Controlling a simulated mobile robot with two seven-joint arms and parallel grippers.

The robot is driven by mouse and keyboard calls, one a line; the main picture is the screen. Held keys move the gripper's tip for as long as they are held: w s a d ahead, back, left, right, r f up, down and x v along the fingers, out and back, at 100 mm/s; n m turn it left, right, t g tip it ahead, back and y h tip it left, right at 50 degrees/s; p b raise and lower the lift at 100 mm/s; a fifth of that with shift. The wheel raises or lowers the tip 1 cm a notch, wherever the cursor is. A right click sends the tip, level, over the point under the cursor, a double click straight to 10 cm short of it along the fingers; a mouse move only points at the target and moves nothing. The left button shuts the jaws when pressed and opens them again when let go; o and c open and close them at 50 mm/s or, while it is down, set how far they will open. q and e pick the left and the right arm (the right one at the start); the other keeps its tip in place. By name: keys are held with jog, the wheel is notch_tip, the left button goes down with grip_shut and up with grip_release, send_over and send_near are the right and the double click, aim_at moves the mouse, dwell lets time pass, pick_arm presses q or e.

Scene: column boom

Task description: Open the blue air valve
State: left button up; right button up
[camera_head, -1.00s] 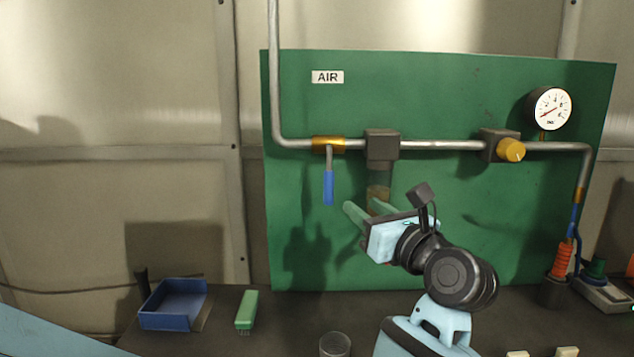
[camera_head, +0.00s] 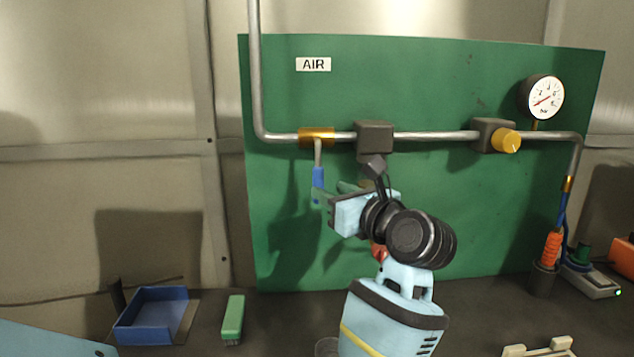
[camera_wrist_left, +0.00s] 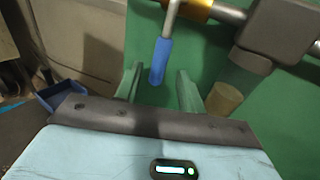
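The blue air valve has a brass body (camera_head: 317,138) on the grey pipe, below the AIR label. Its blue lever handle (camera_head: 318,177) hangs straight down, across the pipe. My left gripper (camera_head: 331,192) is at the lever's lower end, with its green fingers apart. In the left wrist view the blue handle (camera_wrist_left: 160,62) reaches down between the two open fingers, with green board showing on both sides of it. I see no clear contact. The handle's lower tip is partly hidden in the head view. My right gripper is not in view.
A dark block (camera_head: 375,137) sits on the pipe just right of the valve, close above my wrist. Farther right are a yellow knob (camera_head: 507,141) and a gauge (camera_head: 542,97). A blue tray (camera_head: 152,318) and green brush (camera_head: 232,318) lie on the bench.

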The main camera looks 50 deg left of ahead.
aim_at(322, 185)
pick_arm(q)
jog(key=x, duration=0.5)
jog(key=shift+a+p, duration=0.35)
jog(key=shift+p, duration=0.05)
grip_shut()
